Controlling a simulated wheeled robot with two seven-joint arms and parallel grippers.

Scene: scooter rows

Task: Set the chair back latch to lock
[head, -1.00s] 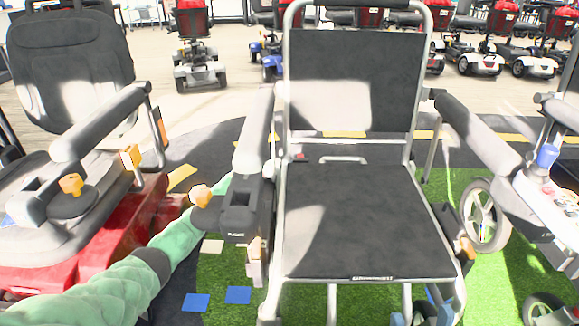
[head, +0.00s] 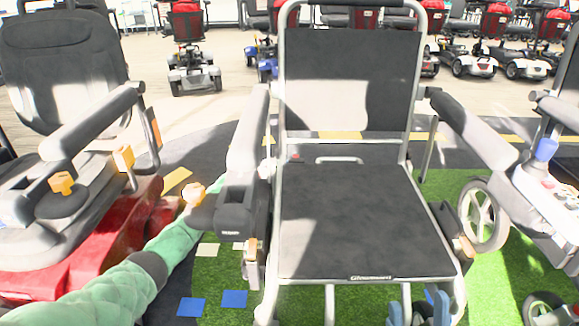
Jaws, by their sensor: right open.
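A chair with a silver tube frame stands in the middle, with a black back (head: 352,75) and a black seat (head: 355,220). A small red part (head: 295,158) shows on the frame at the seat's rear left corner. I cannot tell whether it is the back latch or how it is set. My left arm, in a green quilted sleeve (head: 170,245), reaches from the lower left behind the chair's left armrest; its gripper is hidden there. What looks like my right gripper (head: 422,300), with blue-grey fingers, is open and low at the seat's front edge, away from the red part.
A red scooter with a grey seat (head: 65,70) stands close on the left. Another chair with a blue knob (head: 546,150) is close on the right. The chair's armrests (head: 248,130) flank the seat. Scooters line the back, with clear floor before them.

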